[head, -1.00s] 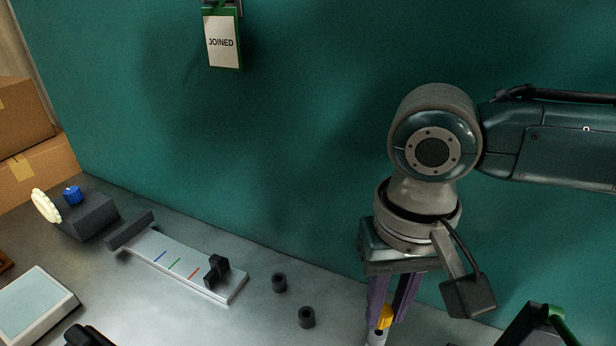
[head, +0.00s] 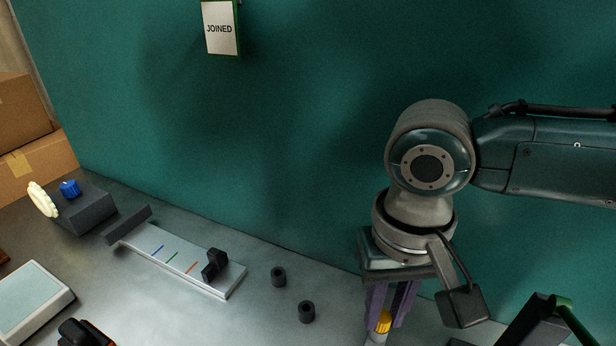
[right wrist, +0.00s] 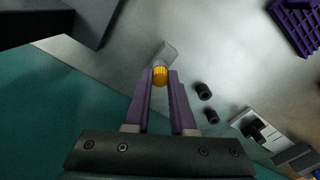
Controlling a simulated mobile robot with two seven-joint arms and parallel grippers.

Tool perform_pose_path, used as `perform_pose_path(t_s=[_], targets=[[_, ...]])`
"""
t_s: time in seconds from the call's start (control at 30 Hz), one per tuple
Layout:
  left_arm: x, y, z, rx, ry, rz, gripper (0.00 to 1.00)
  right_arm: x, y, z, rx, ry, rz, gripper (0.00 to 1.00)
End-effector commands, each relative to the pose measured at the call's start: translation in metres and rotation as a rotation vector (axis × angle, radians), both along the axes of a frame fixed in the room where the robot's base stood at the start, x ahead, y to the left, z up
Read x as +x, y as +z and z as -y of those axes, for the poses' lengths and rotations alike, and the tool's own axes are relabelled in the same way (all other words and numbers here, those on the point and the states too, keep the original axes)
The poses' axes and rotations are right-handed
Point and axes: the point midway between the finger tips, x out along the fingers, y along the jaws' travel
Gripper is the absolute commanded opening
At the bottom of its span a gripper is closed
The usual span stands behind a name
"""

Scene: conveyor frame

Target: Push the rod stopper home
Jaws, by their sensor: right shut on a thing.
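A yellow ribbed stopper (head: 383,322) sits between the purple fingers of my right gripper (head: 383,318), low in the head view. In the right wrist view the gripper (right wrist: 160,80) is shut on the stopper (right wrist: 160,75). A pale grey rod-like piece (right wrist: 167,53) shows just beyond the stopper, in line with it; in the head view only a little of it shows at the bottom edge. I cannot tell how deep the stopper sits. My left gripper is not identifiable in view.
Two black hollow cylinders (head: 306,312) stand left of the gripper. A pale gauge board (head: 180,263) with coloured lines and a black slider (head: 215,263) lies further left. A dark stand (head: 540,325) is close on the right. A teal wall (head: 300,130) rises behind.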

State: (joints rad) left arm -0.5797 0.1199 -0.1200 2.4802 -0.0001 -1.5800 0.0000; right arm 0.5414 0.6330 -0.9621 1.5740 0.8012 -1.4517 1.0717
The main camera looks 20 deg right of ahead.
Motion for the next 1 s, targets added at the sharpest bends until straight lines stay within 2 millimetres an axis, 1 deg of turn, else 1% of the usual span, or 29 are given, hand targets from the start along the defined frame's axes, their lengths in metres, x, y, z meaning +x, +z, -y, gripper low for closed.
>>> perform_pose_path(t_s=[0.23,0.27,0.5,0.57,0.83,0.93,1.0], targets=[[0.0,0.0,0.0,0.0,0.0,0.0,1.0,0.0,-0.001,0.0,-0.001,0.0,0.0,0.0],[0.0,0.0,0.0,0.0,0.0,0.0,1.0,0.0,-0.001,0.0,-0.001,0.0,0.0,0.25],[0.0,0.0,0.0,0.0,0.0,0.0,1.0,0.0,-0.001,0.0,-0.001,0.0,0.0,0.52],[0.0,0.0,0.0,0.0,0.0,0.0,1.0,0.0,-0.001,0.0,-0.001,0.0,0.0,0.58],[0.0,0.001,0.0,0.0,0.0,0.0,1.0,0.0,0.002,0.0,0.0,0.0,0.001,0.58],[0.0,0.005,0.0,0.0,0.0,0.0,1.0,0.001,0.012,0.0,0.001,0.001,0.003,0.58],[0.0,0.009,0.0,0.0,0.0,0.0,1.0,0.001,0.025,0.0,0.001,0.002,0.004,0.58]])
